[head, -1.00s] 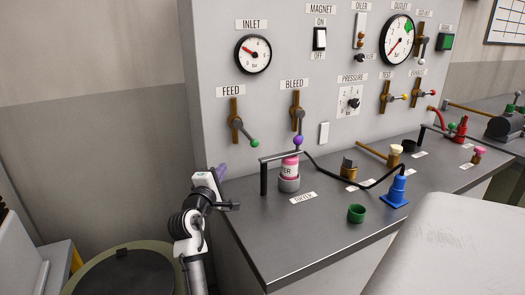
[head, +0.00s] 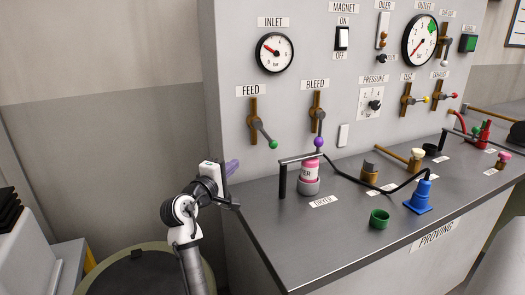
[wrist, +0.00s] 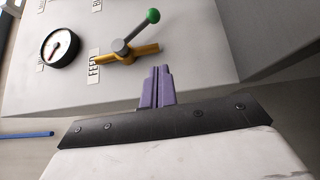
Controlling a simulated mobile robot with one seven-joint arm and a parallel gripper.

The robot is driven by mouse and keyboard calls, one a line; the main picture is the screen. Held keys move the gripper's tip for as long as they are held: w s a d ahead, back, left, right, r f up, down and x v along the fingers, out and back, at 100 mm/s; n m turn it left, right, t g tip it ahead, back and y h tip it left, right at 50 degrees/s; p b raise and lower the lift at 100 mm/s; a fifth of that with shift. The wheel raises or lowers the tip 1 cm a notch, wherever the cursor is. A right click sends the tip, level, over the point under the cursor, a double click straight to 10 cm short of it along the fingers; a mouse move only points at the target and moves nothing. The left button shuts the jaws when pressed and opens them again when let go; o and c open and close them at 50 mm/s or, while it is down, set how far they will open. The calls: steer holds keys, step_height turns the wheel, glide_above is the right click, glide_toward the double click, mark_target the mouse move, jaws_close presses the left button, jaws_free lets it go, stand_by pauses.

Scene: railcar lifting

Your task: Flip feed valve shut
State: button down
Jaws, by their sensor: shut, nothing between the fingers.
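The feed valve (head: 256,126) is on the grey panel under the FEED label, left of the bleed valve. It has a brass upright pipe and a grey lever with a green ball tip (head: 273,144), which slants down to the right. In the wrist view the feed valve (wrist: 133,52) lies ahead of the fingers, its green ball at the top. My gripper (head: 232,167) is left of the bench's left edge, below and left of the lever, and apart from it. Its purple fingers are together and empty in the wrist view (wrist: 158,75).
The bleed valve (head: 317,115) with a purple ball hangs close on the right. The inlet gauge (head: 273,52) is above the feed valve.

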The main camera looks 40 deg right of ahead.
steer(key=p, duration=0.3)
glide_toward(266, 135)
steer(key=w+d+f, duration=0.3)
steer(key=w+f, duration=0.1)
steer(key=w, duration=0.1)
steer(key=d, duration=0.2)
steer(key=s+d+p, duration=0.1)
steer(key=d, duration=0.1)
steer(key=shift+d+f, duration=0.15)
steer(key=shift+f, duration=0.05)
steer(key=shift+d, duration=0.1)
